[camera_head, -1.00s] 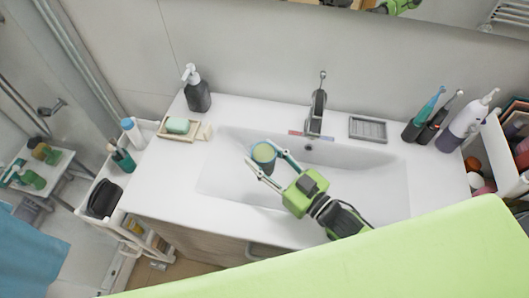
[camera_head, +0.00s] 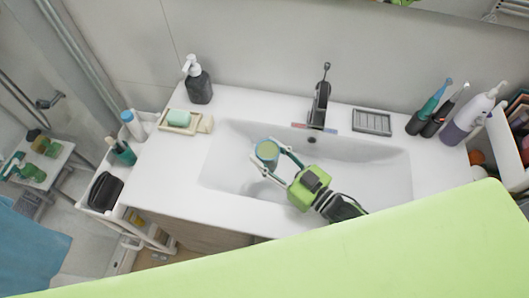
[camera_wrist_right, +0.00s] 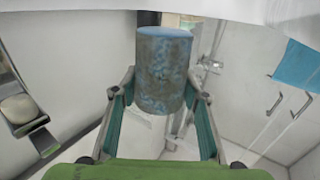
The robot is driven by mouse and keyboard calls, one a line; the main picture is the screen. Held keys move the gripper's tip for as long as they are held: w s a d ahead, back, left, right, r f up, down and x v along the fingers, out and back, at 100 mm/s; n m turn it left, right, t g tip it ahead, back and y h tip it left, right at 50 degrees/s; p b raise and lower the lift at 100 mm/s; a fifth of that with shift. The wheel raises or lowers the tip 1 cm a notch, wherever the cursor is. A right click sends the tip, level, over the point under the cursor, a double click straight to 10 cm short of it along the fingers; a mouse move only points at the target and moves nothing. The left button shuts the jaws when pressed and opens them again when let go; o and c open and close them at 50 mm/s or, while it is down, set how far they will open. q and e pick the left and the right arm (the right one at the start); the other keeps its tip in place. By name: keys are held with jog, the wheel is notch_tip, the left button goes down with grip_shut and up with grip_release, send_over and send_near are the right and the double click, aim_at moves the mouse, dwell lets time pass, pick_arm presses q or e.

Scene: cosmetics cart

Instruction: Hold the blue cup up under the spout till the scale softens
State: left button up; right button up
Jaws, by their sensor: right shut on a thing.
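My left gripper is not in view.
A soap dish with green soap (camera_head: 178,118) and a dark pump bottle (camera_head: 198,83) stand left on the counter. A grey tray (camera_head: 372,123) and electric toothbrushes (camera_head: 429,110) stand right. The sink basin (camera_head: 385,180) is otherwise clear.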

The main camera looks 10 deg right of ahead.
jog(key=w+d+f+b, duration=0.1)
jog(key=w+d+b, duration=0.1)
jog(key=d, duration=0.5)
jog(key=w+d+f+b, duration=0.1)
jog(key=d+f+b, duration=0.1)
jog(key=d, duration=0.5)
jog(key=shift+w+f+b, duration=0.15)
jog(key=shift+w+b, duration=0.25)
jog(key=shift+b, duration=0.4)
dwell(0.9)
jog(key=shift+d, duration=0.15)
jog(key=shift+r+p, duration=1.2)
jog(key=shift+p, duration=0.05)
dwell(0.8)
